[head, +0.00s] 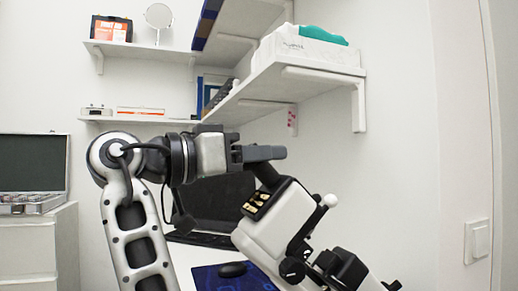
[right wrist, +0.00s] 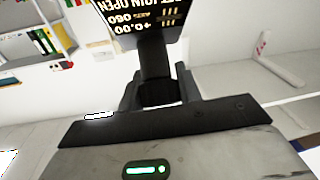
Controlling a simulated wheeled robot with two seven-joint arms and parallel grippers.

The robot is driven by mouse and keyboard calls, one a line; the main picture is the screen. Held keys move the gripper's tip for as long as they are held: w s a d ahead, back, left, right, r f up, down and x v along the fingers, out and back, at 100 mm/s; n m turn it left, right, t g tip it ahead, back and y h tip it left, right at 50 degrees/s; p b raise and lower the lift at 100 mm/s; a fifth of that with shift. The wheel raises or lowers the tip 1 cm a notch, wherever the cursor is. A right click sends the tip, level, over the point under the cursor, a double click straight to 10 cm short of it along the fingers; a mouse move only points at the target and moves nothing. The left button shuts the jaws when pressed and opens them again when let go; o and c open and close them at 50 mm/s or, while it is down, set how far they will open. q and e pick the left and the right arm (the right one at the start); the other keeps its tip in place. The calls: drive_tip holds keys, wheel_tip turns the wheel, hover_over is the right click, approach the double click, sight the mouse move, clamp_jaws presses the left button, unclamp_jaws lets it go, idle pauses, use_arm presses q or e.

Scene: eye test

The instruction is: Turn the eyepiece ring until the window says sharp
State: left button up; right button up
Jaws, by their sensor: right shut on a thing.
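A white and black instrument (head: 272,222) stands tilted at the lower middle of the head view. Its black eyepiece (head: 266,174) points up and to the left. A dark window (head: 258,200) with yellowish text sits below the eyepiece; the text is too small to read there. In the right wrist view the window (right wrist: 140,18) is upside down and cut by the top edge; "OPEN", "060" and "+0.00" can be made out. My right gripper (head: 264,153) is shut on the eyepiece ring, whose black tube (right wrist: 154,58) shows between the fingers (right wrist: 158,92). My left gripper is out of view.
A dark laptop (head: 225,203) and a mouse (head: 232,270) on a blue mat (head: 205,279) lie behind and below my right arm. A wall shelf (head: 285,75) with a white box hangs above. A drawer unit (head: 25,255) stands at the left.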

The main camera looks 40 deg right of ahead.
drive_tip(key=shift+s+m+g+p, duration=0.1)
drive_tip(key=shift+m+g+p, duration=0.25)
drive_tip(key=shift+m+g, duration=0.8)
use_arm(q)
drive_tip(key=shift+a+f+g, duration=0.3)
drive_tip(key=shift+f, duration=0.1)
use_arm(e)
drive_tip(key=shift+m+g+y, duration=0.3)
drive_tip(key=shift+m+g, duration=0.15)
drive_tip(key=shift+m, duration=0.3)
drive_tip(key=shift+s, duration=0.1)
drive_tip(key=o, duration=1)
drive_tip(key=shift+a, duration=0.1)
